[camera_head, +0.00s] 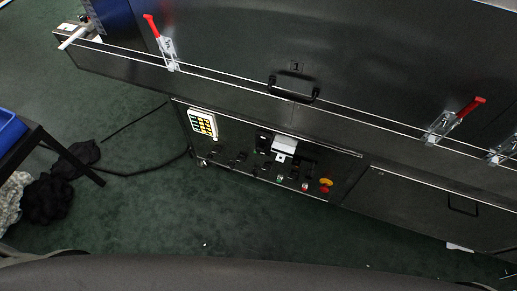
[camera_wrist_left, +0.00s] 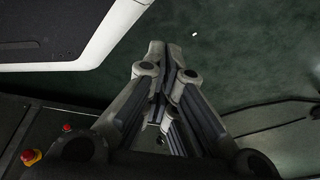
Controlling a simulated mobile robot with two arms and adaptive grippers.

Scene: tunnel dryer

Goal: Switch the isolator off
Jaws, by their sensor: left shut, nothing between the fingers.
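My left gripper (camera_wrist_left: 170,68) shows in the left wrist view with its fingers drawn together and nothing between them. It does not show clearly in the head view. A red and yellow control (camera_head: 326,184) sits at the lower right of the dark control panel (camera_head: 235,165) in the head view. A red knob on yellow (camera_wrist_left: 31,157) shows at the lower left of the wrist view, apart from the fingers. I cannot tell whether either one is the isolator, or its position. My right gripper is in neither view.
A keypad (camera_head: 202,123) is at the panel's left, with small buttons along its lower part. Above is the dryer body with a black handle (camera_head: 294,90) and red-handled clamps (camera_head: 160,42). A dark cable (camera_head: 150,172) lies on the green floor. Floor before the panel is clear.

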